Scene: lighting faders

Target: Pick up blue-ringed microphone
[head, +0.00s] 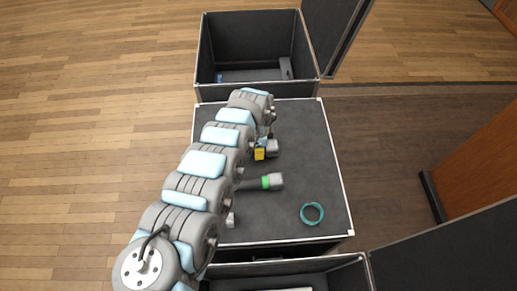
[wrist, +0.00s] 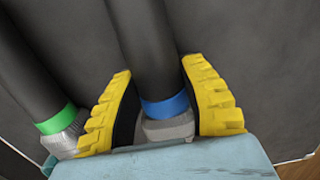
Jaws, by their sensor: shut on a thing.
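The blue-ringed microphone (wrist: 147,45) has a dark handle, a blue band and a grey head. In the wrist view it lies between the yellow pads of my gripper (wrist: 162,105), which is shut on it near the blue band. In the head view my gripper (head: 260,153) is over the far half of the dark case top, and a grey microphone head (head: 273,147) shows just right of it. I cannot tell whether the microphone touches the surface.
A green-ringed microphone (head: 272,182) lies nearer on the case top (head: 310,150); it also shows at left in the wrist view (wrist: 62,125). Another grey head (head: 230,219) is partly behind my arm. A teal ring (head: 312,213) lies at right. Open cases stand beyond (head: 255,40) and in front.

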